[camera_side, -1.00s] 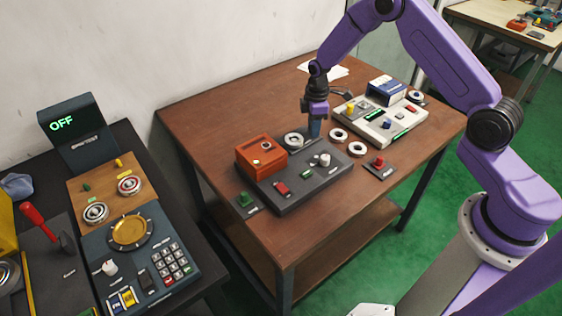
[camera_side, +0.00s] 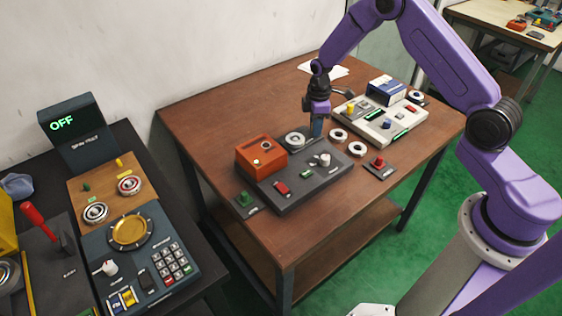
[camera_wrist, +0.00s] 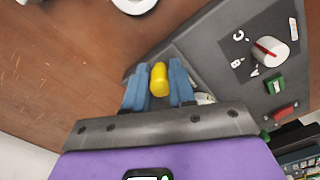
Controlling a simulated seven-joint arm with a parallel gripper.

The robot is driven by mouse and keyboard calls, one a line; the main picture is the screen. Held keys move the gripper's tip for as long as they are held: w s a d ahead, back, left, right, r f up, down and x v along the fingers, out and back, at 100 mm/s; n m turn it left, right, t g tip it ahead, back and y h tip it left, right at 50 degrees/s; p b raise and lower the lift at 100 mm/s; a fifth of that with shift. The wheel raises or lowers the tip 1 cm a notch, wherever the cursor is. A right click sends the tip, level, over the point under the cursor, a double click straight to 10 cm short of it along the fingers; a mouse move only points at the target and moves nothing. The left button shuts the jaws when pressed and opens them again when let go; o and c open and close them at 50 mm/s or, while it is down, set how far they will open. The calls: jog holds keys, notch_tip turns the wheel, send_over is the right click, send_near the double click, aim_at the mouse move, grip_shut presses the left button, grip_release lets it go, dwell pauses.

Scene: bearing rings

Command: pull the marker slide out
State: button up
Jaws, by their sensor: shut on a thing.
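My gripper (camera_side: 317,133) is down at the back right edge of the dark grey panel (camera_side: 335,172). In the wrist view, its blue fingers (camera_wrist: 159,92) are shut on a yellow knob (camera_wrist: 159,78), one finger on each side. The knob appears to be the handle of the marker slide, at the edge of the dark panel (camera_wrist: 215,60). The slide's body is mostly hidden by the fingers and the gripper. In the side view the gripper hides the knob.
The panel carries an orange box (camera_side: 262,158), a metal disc (camera_side: 295,139), a white knob (camera_side: 323,160) and a red switch (camera_side: 282,188). Two loose rings (camera_side: 338,135) (camera_side: 357,149) lie right of my gripper, near a cream panel (camera_side: 375,130). Bare brown table (camera_side: 215,120) lies behind.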

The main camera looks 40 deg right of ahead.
jog(key=o, duration=0.7)
jog(key=shift+w+d, duration=0.1)
jog(key=shift+d, duration=0.4)
jog(key=shift+a, duration=0.15)
jog(key=shift+a+r, duration=0.15)
jog(key=shift+r, duration=3.35)
